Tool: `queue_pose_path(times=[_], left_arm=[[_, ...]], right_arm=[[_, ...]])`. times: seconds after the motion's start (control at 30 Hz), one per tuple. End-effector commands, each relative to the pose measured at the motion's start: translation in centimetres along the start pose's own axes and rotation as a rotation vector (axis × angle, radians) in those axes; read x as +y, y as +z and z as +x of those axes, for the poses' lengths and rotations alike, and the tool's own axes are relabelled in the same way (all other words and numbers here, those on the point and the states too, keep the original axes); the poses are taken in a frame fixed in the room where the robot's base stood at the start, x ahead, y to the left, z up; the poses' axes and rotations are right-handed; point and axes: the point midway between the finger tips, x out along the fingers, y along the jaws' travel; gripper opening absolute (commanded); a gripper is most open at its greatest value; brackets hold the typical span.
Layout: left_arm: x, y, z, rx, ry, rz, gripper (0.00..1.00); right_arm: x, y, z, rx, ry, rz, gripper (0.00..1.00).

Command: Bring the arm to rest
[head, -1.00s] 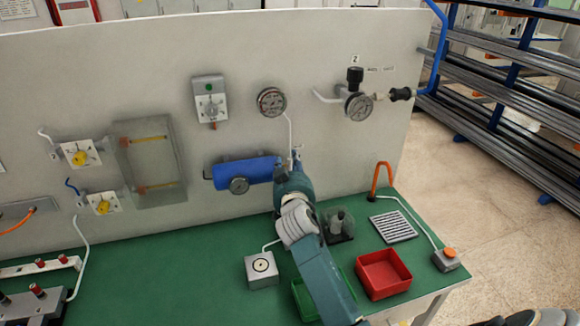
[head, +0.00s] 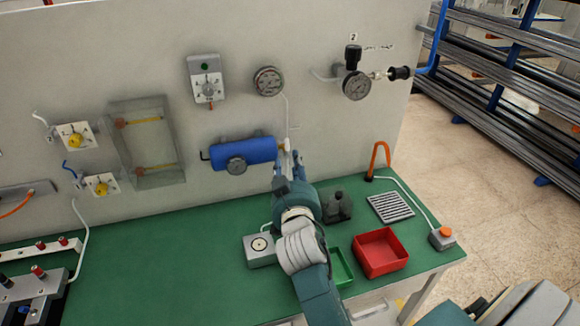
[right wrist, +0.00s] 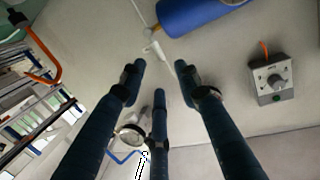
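My right gripper (head: 289,158) is in front of the panel, just right of the blue cylinder (head: 245,152), near a thin white tube with a small white fitting (head: 287,142). In the right wrist view its dark fingers (right wrist: 160,78) are spread apart with nothing between them. The white fitting (right wrist: 152,47) shows beyond the fingertips there, and the blue cylinder (right wrist: 200,14) is at the top. I cannot tell whether a finger touches the fitting. My right arm reaches up from the bottom middle of the head view. My left gripper is not in view.
The green bench (head: 200,270) holds a grey box (head: 259,250), a green tray (head: 341,266), a red tray (head: 380,252), a slotted plate (head: 390,207) and an orange-button box (head: 442,238). The panel (head: 230,30) stands behind, with gauges. Bare bench lies left of the arm.

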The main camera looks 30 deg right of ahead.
Motion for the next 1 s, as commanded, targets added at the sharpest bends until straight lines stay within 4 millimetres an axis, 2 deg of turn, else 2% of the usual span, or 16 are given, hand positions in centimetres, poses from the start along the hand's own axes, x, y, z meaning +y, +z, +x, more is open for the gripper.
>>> queue_pose_path(times=[0.33,0.4,0.47,0.57,0.67,0.7,0.73,0.83,1.0], left_arm=[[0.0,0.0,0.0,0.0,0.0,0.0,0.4],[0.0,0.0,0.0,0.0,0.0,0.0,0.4],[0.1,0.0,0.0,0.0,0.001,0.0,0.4],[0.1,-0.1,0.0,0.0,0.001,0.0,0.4],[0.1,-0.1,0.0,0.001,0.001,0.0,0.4],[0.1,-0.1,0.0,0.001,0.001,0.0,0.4],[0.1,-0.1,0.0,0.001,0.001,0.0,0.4],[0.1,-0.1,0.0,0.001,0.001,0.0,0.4],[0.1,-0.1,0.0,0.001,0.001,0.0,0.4]], right_arm=[[0.0,0.1,0.0,-0.003,0.0,-0.001,0.33],[0.2,0.9,-0.3,-0.026,-0.001,-0.008,0.33],[0.7,2.5,-1.1,-0.075,-0.003,-0.023,0.33],[1.5,7.1,-3.6,-0.221,-0.022,-0.068,0.33],[2.2,12.9,-8.0,-0.423,-0.075,-0.137,0.33],[2.3,15.1,-10.1,-0.504,-0.105,-0.168,0.33],[2.4,16.4,-11.6,-0.559,-0.127,-0.19,0.33],[2.6,19.9,-16.1,-0.709,-0.199,-0.251,0.33],[2.8,23.2,-22.1,-0.882,-0.303,-0.332,0.33]])
